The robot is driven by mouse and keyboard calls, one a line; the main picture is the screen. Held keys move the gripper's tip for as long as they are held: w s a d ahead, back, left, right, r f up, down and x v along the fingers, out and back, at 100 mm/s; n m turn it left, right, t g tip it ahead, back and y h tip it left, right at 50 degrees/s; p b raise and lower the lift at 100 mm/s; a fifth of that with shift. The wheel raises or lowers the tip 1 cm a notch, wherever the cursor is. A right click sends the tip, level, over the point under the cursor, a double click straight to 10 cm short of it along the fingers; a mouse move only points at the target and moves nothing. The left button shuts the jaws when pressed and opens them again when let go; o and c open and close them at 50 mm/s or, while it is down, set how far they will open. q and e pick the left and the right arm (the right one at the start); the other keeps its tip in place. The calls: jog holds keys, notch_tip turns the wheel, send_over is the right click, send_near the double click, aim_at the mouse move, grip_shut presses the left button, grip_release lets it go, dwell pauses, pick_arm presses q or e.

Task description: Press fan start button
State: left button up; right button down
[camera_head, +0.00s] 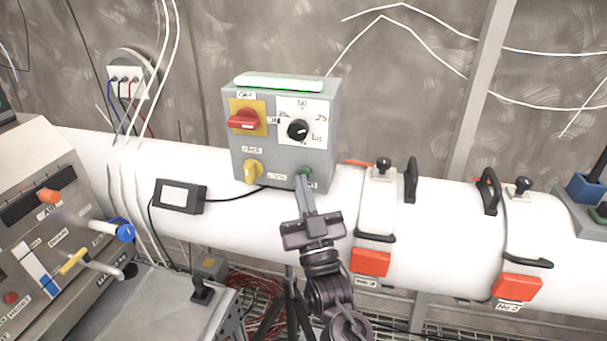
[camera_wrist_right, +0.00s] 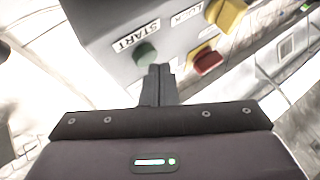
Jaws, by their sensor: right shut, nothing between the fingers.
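A grey control box (camera_head: 283,160) sits on the white pipe in the head view. The green start button (camera_head: 304,173) is at its lower right; in the right wrist view the green button (camera_wrist_right: 146,53) shows beside a START label (camera_wrist_right: 136,36). My right gripper (camera_head: 304,184) is shut and empty, its fingertips just below the green button. In the right wrist view the shut fingertips (camera_wrist_right: 157,70) are at the button's lower edge; I cannot tell whether they touch it. My left gripper is not in view.
The box also carries a red switch (camera_head: 243,119), a black dial (camera_head: 298,130) and a yellow knob (camera_head: 253,170). Clamps with red blocks (camera_head: 370,262) stand on the white pipe (camera_head: 440,225) to the right. A sloped panel (camera_head: 50,235) with handles is at the left.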

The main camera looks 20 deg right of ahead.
jog(key=shift+s+a, duration=0.15)
jog(key=shift+s, duration=0.1)
jog(key=s+a+p, duration=0.1)
jog(key=s+a, duration=0.2)
jog(key=s, duration=0.2)
jog(key=shift+a, duration=0.2)
dwell(0.3)
jog(key=shift+w, duration=0.1)
dwell(0.5)
